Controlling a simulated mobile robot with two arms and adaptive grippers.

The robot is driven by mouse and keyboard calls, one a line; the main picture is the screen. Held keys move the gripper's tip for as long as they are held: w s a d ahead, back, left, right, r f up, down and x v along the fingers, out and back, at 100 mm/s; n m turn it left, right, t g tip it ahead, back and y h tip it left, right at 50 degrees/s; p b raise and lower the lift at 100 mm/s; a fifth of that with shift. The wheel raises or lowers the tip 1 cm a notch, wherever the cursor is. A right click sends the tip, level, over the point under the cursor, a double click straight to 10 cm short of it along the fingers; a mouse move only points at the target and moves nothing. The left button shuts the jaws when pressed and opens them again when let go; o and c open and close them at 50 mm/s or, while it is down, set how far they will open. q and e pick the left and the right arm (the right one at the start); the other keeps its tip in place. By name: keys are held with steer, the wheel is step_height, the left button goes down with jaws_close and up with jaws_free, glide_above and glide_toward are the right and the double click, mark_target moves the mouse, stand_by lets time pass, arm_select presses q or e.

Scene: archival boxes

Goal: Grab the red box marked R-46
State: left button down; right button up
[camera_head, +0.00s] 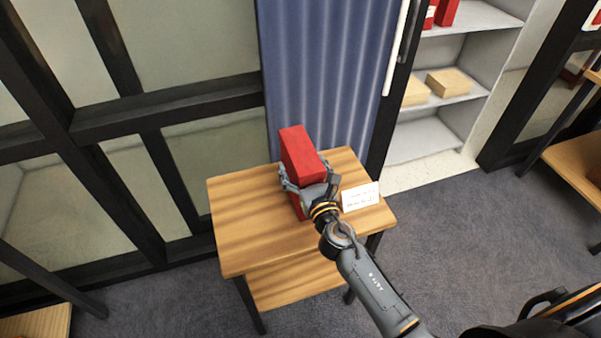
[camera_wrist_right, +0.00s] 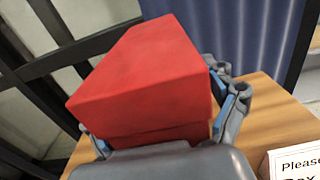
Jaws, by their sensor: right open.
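A red box (camera_head: 303,155) stands upright on a small wooden table (camera_head: 235,225) in the head view. Its marking cannot be read. My right gripper (camera_head: 308,185) is at the box, its fingers open on either side of it. In the right wrist view the red box (camera_wrist_right: 150,75) fills the middle, between the gripper's two fingers (camera_wrist_right: 165,125). Whether the fingers touch the box cannot be told. My left gripper is not in view.
A white card (camera_head: 360,197) with text stands at the table's right side. A blue curtain (camera_head: 325,75) hangs behind. White shelves (camera_head: 425,140) at the back right hold cardboard boxes (camera_head: 448,82) and red boxes (camera_head: 446,12). Another wooden table (camera_head: 575,165) is at far right.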

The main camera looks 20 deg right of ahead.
steer(key=shift+s, duration=0.1)
steer(key=c, duration=1.4)
steer(key=shift+c, duration=0.2)
steer(key=shift+r, duration=0.2)
